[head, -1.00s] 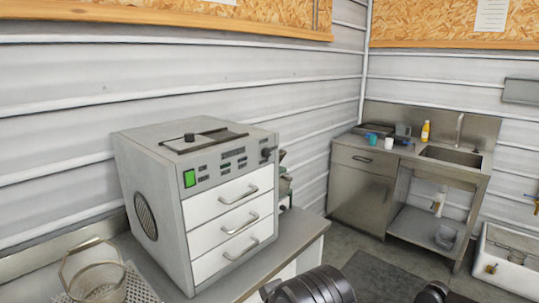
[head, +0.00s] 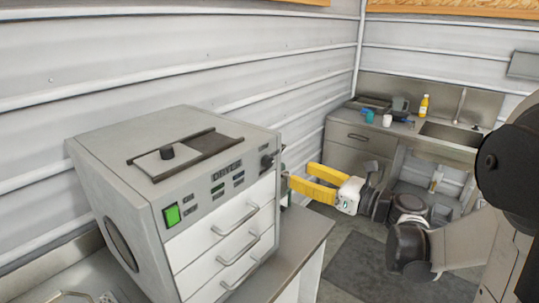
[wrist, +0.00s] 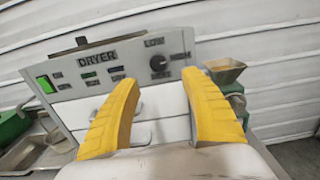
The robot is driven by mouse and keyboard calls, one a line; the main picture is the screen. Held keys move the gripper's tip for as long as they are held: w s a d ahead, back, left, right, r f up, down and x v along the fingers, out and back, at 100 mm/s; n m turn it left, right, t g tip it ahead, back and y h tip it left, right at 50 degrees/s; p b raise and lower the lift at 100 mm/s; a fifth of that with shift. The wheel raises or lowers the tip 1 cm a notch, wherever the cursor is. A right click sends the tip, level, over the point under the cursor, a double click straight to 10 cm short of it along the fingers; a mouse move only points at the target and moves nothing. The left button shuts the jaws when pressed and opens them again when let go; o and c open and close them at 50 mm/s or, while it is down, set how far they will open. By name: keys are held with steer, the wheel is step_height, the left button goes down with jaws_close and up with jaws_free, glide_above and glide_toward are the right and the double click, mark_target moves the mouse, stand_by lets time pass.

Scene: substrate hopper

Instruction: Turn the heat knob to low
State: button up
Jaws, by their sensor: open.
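The dryer (head: 205,220) is a grey box with white drawers, standing on a bench. Its dark heat knob (head: 267,161) sits at the upper right of the front panel. In the wrist view, the heat knob (wrist: 158,63) shows just below a label that seems to read LOW; its pointer direction is too blurred to tell. My gripper (head: 298,175) has yellow fingers, open and empty, to the right of the knob in the head view. In the wrist view, my gripper (wrist: 160,79) has its fingertips either side of and below the knob, apparently apart from it.
Drawer handles (head: 235,218) stick out below the panel. A green lit switch (head: 172,216) is at the panel's left. A brass-coloured funnel (wrist: 224,70) stands right of the dryer in the wrist view. A sink unit (head: 355,150) stands at the back right, beyond open floor.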

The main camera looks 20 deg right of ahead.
mark_target(271, 163)
steer(key=b+x, duration=0.1)
steer(key=x, duration=0.9)
steer(key=shift+a, duration=0.3)
jaws_close()
